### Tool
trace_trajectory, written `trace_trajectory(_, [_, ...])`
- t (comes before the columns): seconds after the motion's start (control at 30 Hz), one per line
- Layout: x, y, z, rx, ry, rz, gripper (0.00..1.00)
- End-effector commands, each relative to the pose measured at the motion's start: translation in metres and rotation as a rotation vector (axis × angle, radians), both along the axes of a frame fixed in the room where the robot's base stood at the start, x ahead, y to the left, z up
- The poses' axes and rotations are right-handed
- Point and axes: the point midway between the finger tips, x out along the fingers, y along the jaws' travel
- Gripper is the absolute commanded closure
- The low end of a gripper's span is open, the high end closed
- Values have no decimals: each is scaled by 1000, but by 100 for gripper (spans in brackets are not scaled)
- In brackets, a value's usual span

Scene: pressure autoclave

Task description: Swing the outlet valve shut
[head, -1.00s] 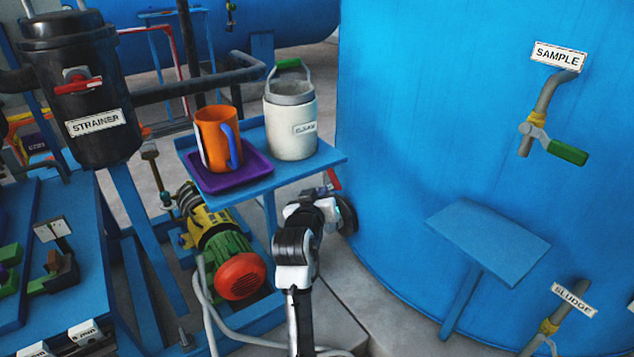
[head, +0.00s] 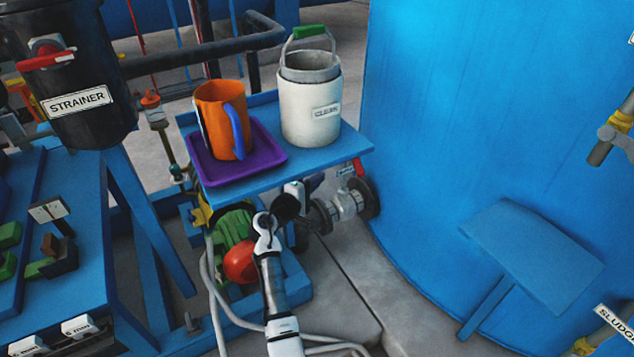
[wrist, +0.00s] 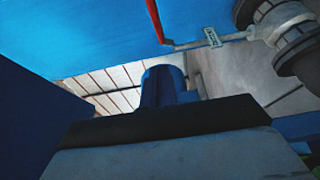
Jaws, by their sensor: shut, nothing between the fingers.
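The outlet valve (head: 345,203) is a grey flanged fitting low on the blue tank's side, under the shelf's right end. Its red handle (head: 358,165) stands above the body, beside a small white tag. In the wrist view the red handle (wrist: 155,20) is at top centre, the tag (wrist: 212,37) is right of it, and the grey flanges (wrist: 285,25) are at upper right. My gripper (head: 316,182) is shut and empty, left of the valve and apart from the handle, partly hidden under the shelf. Its dark blue fingers (wrist: 165,85) show in the wrist view.
A blue shelf (head: 350,152) above my gripper bears a purple tray (head: 265,168) with an orange mug (head: 222,120), and a white canister (head: 310,110). A pump with a red end (head: 241,262) stands below left. Another blue shelf (head: 530,255) is at right.

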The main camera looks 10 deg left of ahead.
Motion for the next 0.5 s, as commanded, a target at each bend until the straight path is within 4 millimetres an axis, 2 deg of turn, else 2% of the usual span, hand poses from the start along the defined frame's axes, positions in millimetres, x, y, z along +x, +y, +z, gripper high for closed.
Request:
trace_trajectory(0.1, [24,-15,-2,3,-2,-3,100])
trace_trajectory(0.3, [58,-38,-1,4,0,-4,100])
trace_trajectory(0.5, [62,-64,1,3,1,-2,100])
